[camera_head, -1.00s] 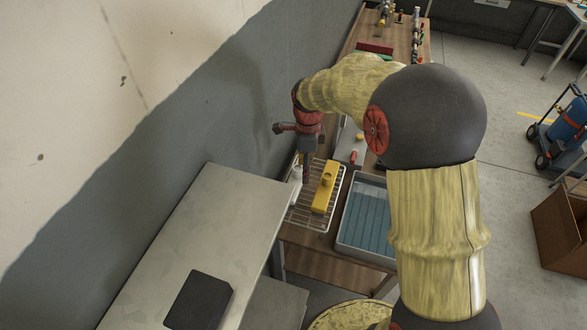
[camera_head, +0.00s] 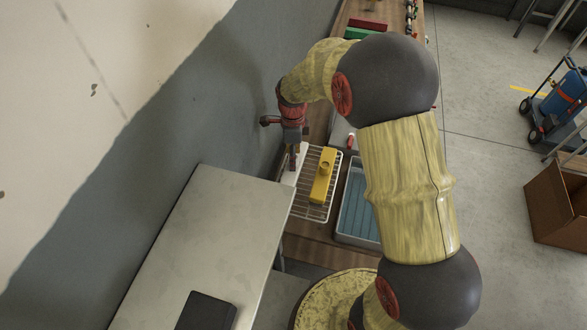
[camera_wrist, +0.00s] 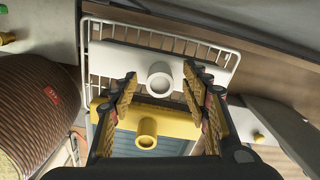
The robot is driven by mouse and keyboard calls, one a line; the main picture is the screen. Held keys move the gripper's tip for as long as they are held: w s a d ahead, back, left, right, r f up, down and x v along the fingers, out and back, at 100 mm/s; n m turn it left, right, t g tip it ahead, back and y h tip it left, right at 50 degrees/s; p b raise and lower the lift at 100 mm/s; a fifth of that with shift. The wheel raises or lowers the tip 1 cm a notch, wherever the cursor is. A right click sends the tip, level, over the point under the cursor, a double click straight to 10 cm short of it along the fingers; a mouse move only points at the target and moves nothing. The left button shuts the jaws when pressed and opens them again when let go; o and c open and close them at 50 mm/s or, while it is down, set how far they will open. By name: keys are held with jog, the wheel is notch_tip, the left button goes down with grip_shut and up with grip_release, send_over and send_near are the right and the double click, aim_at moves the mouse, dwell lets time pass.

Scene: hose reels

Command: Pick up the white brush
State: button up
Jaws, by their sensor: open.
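The white brush (camera_wrist: 193,58) has a long flat block with a round hollow stub in its middle, and it lies on a white wire rack (camera_wrist: 97,30). In the head view the white brush (camera_head: 300,158) is partly hidden behind my gripper, near the wall. My gripper (camera_wrist: 160,78) is open and empty, its two fingers on either side of the stub in the wrist view. In the head view my gripper (camera_head: 292,164) points down over the brush. I cannot tell whether the fingers touch it.
A yellow brush (camera_head: 323,175) of similar shape lies beside the white one on the rack. A grey-blue tray (camera_head: 358,205) stands to the right. A pale raised surface (camera_head: 200,240) is close at the left, and the wall (camera_head: 235,100) is close behind my gripper.

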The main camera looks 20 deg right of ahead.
jog(key=shift+f, duration=0.4)
jog(key=shift+c, duration=1.1)
grip_shut()
